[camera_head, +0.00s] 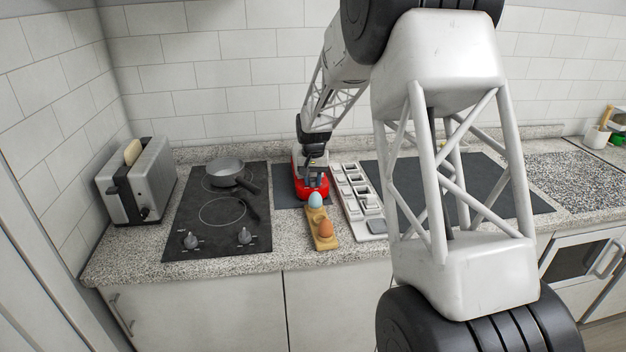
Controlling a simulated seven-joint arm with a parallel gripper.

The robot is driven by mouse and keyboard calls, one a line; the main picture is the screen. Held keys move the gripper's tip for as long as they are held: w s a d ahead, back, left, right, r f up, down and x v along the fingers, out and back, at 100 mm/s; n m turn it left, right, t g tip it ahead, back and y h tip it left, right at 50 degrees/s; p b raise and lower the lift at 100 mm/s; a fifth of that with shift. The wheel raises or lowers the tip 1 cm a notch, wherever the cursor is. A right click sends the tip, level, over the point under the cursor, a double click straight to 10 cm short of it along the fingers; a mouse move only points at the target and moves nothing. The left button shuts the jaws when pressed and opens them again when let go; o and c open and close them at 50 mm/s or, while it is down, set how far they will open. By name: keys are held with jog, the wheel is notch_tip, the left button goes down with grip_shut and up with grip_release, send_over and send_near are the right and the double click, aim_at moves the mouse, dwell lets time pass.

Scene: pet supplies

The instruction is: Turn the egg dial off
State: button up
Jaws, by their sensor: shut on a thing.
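A red appliance (300,185), which looks like the egg cooker, stands on a dark mat at the back of the counter, right of the hob. My gripper (317,168) reaches down to it from above and behind and is shut at its front part. It appears shut on the egg dial, which is small and mostly hidden by the fingers. I cannot read the dial's setting. A wooden egg holder (322,241) stands in front of the appliance with a pale blue egg (315,200) and a brown egg (325,229).
A black hob (185,225) with a grey pan (225,170) and knobs lies to the left, beside a toaster (150,185). A white compartment tray (350,215) sits close on the right. My arm hides part of the right-hand counter and a dark mat (520,200).

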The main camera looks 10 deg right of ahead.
jog(key=shift+n, duration=2.9)
jog(key=o, duration=0.9)
jog(key=shift+r, duration=0.1)
jog(key=shift+r, duration=3.85)
